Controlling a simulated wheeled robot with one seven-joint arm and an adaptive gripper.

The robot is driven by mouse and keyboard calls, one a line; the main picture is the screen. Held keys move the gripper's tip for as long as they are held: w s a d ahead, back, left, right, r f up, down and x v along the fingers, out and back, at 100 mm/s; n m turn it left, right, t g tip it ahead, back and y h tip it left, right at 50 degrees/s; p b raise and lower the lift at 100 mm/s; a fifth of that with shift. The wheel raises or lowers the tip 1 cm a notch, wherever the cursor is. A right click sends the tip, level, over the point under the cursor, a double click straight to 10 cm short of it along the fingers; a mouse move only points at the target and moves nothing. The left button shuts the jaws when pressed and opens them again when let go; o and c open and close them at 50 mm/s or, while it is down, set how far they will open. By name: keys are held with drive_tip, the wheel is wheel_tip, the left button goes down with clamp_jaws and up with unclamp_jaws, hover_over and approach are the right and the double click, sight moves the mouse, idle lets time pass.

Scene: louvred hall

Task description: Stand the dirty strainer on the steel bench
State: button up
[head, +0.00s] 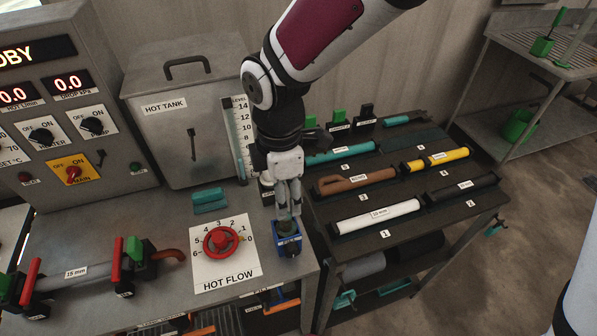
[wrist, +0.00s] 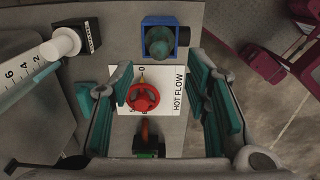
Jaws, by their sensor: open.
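A square blue housing (head: 289,246) stands at the right edge of the near grey metal bench (head: 150,225). A rounded dark-green piece sits in its top; it also shows in the wrist view (wrist: 159,41). I cannot tell whether this is the dirty strainer. My gripper (head: 289,207) points down just above the housing and partly hides the green piece. In the wrist view my gripper (wrist: 165,90) has its teal-padded fingers wide apart with nothing held between them. Another steel bench (head: 505,40) with a perforated top stands at the back right.
A red hot-flow wheel (head: 221,241) on a white plate is left of the housing. The hot tank (head: 190,110) and a level gauge (head: 238,140) stand behind. A dark rack (head: 435,205) with labelled tubes is to the right. Clamped pipe (head: 80,275) lies front left.

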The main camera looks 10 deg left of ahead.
sight(285, 220)
drive_tip(key=shift+f+b, duration=2.6)
drive_tip(key=shift+f, duration=2.1)
drive_tip(key=shift+c, duration=0.3)
clamp_jaws()
